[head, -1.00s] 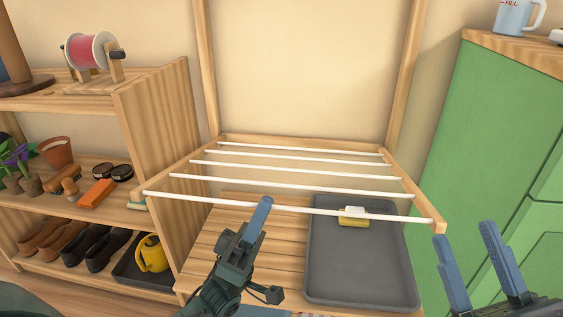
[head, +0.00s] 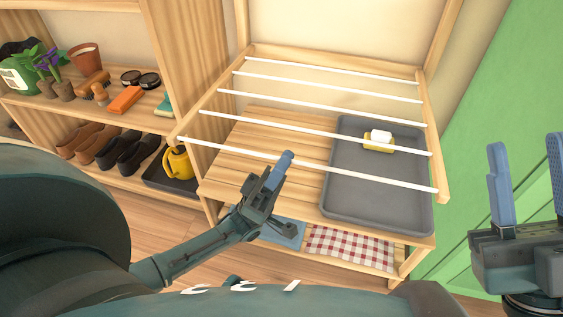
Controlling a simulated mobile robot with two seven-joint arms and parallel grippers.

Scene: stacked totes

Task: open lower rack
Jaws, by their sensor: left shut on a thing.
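The lower rack (head: 204,98) is a light wooden frame with several white rods, standing out from the wall frame above a slatted bench. My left gripper (head: 282,162) is at the rack's front white rod (head: 350,174), left of its middle, and is shut on it. The fingers hide a short part of that rod. My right gripper (head: 527,185) is open and empty, its two blue fingers apart, to the right of the rack's front corner.
Under the rack, a grey tray (head: 365,195) holding a yellow and white item (head: 379,141) lies on the slatted bench (head: 262,145). A checked cloth (head: 350,246) is below.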

